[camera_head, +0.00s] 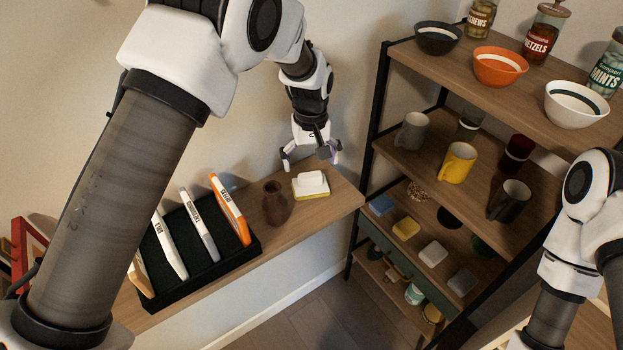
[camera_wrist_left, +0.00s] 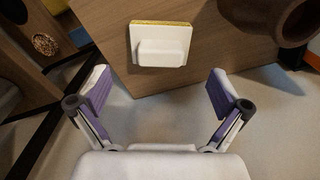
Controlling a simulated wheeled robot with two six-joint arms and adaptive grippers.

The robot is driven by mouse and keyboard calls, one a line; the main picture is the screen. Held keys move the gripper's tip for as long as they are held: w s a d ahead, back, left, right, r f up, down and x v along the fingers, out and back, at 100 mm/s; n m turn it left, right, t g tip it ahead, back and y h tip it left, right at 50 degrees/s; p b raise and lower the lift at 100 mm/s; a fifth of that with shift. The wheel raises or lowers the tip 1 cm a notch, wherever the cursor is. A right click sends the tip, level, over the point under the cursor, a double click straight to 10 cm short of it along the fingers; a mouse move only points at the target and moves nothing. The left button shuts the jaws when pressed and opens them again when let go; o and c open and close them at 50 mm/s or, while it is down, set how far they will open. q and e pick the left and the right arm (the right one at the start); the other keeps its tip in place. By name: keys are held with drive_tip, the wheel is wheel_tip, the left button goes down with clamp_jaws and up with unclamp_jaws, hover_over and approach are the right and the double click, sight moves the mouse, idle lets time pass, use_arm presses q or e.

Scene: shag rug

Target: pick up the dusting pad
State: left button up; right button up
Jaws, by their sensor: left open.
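The dusting pad (camera_head: 311,185) is a white block with a raised white grip and a yellow underside. It lies on a narrow wooden wall shelf (camera_head: 335,196), near the shelf's right end. In the left wrist view the pad (camera_wrist_left: 160,44) lies ahead of the fingers, roughly centred between them. My left gripper (camera_head: 311,160) is open and empty above and behind the pad, apart from it. Its purple-lined fingers are spread wide in the left wrist view (camera_wrist_left: 158,97). My right arm shows at the right edge of the head view, but its gripper is out of frame.
A brown vase (camera_head: 276,204) stands close beside the pad, on its left. Further left a dark tray (camera_head: 205,268) holds several upright labelled items. A tall rack (camera_head: 375,110) with bowls, mugs, jars and small blocks stands to the right. The wall is close behind the shelf.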

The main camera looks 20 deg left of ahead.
sight(311, 175)
use_arm(q)
drive_tip(key=shift+s+f, duration=0.2)
drive_tip(key=shift+f, duration=0.3)
drive_tip(key=f+p, duration=0.1)
drive_tip(key=f, duration=0.1)
drive_tip(key=f+p, duration=0.1)
drive_tip(key=f, duration=0.1)
drive_tip(key=w+f+p, duration=0.1)
drive_tip(key=f, duration=0.1)
drive_tip(key=shift+a+f, duration=0.15)
drive_tip(key=shift+f, duration=0.2)
drive_tip(key=shift+s, duration=0.2)
drive_tip(key=c, duration=1.1)
